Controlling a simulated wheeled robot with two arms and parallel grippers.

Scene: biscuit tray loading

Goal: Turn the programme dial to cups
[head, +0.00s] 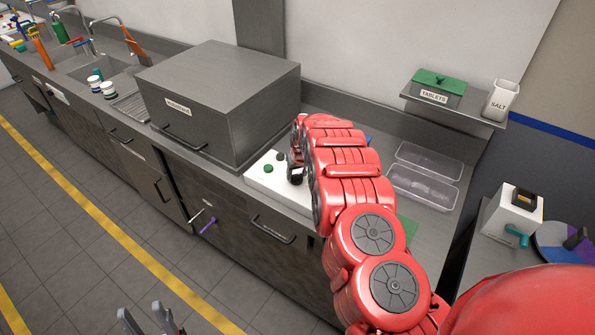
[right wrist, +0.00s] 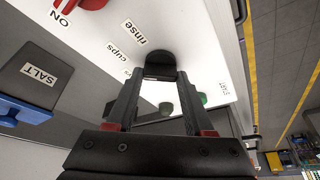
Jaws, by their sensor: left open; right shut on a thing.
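The white control panel (head: 262,181) lies on the counter in front of the grey box; it also fills the top of the right wrist view (right wrist: 205,45). My right gripper (right wrist: 161,76) is shut on the dark programme dial (right wrist: 160,57). Printed labels "rinse" (right wrist: 134,33) and "cups" (right wrist: 117,53) are beside the dial; a third label is partly hidden by a finger. I cannot tell which label the dial points to. In the head view my right arm covers part of the panel. My left gripper (head: 148,319) is open and empty over the floor at the bottom edge.
A red switch (right wrist: 91,3) by "ON" and a green button (right wrist: 203,99) by "start" are on the panel. A salt compartment (right wrist: 32,72) with a blue part is beside it. The grey box (head: 215,100) stands behind; clear trays (head: 425,180) lie right.

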